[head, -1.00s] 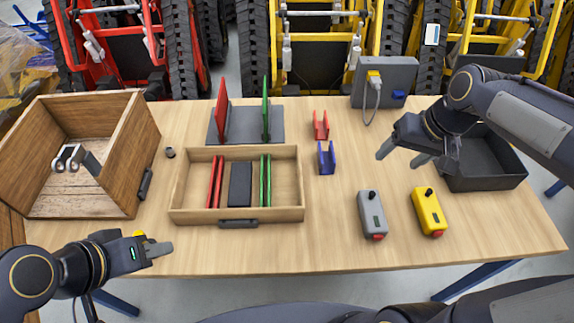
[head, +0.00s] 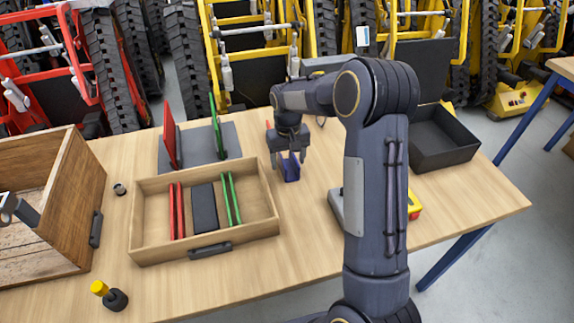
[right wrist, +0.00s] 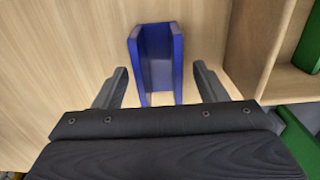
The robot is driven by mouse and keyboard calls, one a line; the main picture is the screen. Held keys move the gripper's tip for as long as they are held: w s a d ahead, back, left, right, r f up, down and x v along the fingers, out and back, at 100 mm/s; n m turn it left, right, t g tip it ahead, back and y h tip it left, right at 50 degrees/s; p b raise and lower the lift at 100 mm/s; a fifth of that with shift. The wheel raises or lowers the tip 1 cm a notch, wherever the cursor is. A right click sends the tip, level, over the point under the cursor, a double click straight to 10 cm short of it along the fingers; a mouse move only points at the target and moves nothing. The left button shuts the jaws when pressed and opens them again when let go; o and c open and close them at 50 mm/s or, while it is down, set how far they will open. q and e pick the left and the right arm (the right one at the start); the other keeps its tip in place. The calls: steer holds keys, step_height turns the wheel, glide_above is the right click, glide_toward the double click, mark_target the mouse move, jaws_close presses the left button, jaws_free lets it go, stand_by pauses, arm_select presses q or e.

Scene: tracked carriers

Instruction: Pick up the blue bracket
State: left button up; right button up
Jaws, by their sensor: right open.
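The blue bracket (head: 291,168) is a small U-shaped channel on the wooden table, right of the shallow tray. My right gripper (head: 287,158) is directly over it and partly hides it in the head view. In the right wrist view the blue bracket (right wrist: 157,62) lies between the two open fingers (right wrist: 160,82). A gap shows on each side, so neither finger appears to touch it.
The wooden tray (head: 150,258) with red, dark and green pieces is close left of the bracket. A dark bin (head: 440,140) stands at the right. A wooden crate (head: 75,200) is at the left. My right arm partly hides the grey and yellow control boxes.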

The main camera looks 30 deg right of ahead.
steer(key=shift+f, duration=0.9)
steer(key=shift+c, duration=0.3)
steer(key=c, duration=1.2)
steer(key=shift+r, duration=0.1)
